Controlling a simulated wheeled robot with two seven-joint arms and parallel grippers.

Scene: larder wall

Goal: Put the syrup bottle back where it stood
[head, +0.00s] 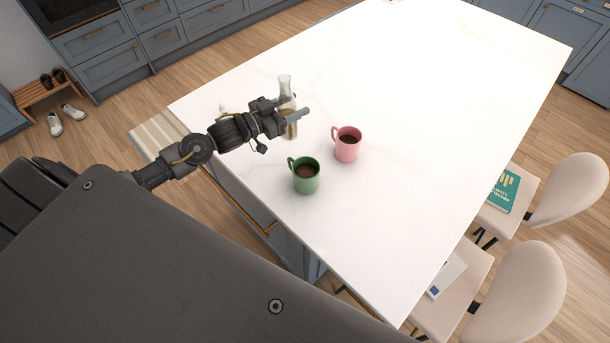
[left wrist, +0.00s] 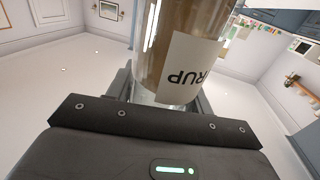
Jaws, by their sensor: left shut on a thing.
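The syrup bottle (head: 286,92) is clear glass with brown syrup inside and stands upright at the white island's left edge in the head view. My left gripper (head: 291,116) is shut around its body. In the left wrist view the bottle (left wrist: 180,50) fills the space between the fingers, and its white label shows upside-down letters "RUP". I cannot tell whether the bottle's base touches the countertop. My right gripper is not in view.
A green mug (head: 306,178) and a pink mug (head: 347,146), both with dark drink, stand close to the bottle on the white island top (head: 420,90). Chairs (head: 520,290) stand along the right side.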

